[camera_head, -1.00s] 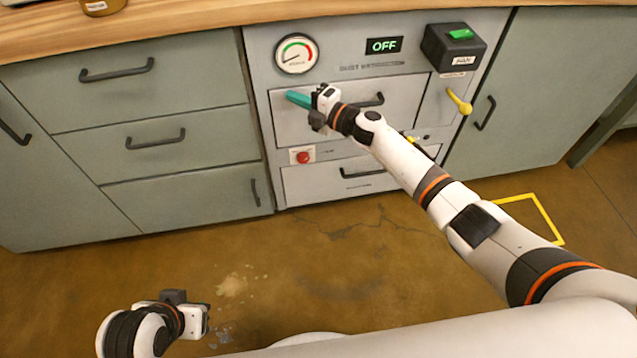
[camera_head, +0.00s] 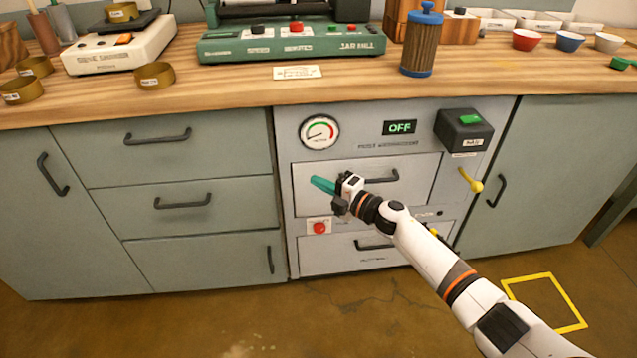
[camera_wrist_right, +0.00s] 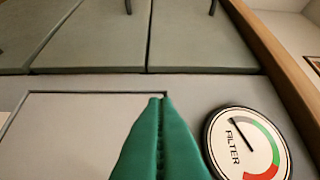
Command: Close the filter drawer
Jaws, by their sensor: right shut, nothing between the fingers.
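The grey dust-extraction panel holds an upper drawer (camera_head: 415,168) with a dark bar handle (camera_head: 382,177). Its front looks flush with the panel, and my right arm hides part of it. A lower drawer (camera_head: 325,257) below also looks flush. My right gripper (camera_head: 322,185), with green fingers, is shut and empty in front of the upper drawer's left part. I cannot tell if it touches. In the right wrist view the shut fingers (camera_wrist_right: 160,108) point along the panel beside a round gauge (camera_wrist_right: 245,145) marked FILTER. My left gripper is out of view.
The display (camera_head: 400,128) reads OFF. A black fan switch box (camera_head: 464,130), a yellow lever (camera_head: 470,181) and a red button (camera_head: 319,228) sit on the panel. A blue-capped filter cartridge (camera_head: 420,45) stands on the wooden worktop (camera_head: 360,92).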

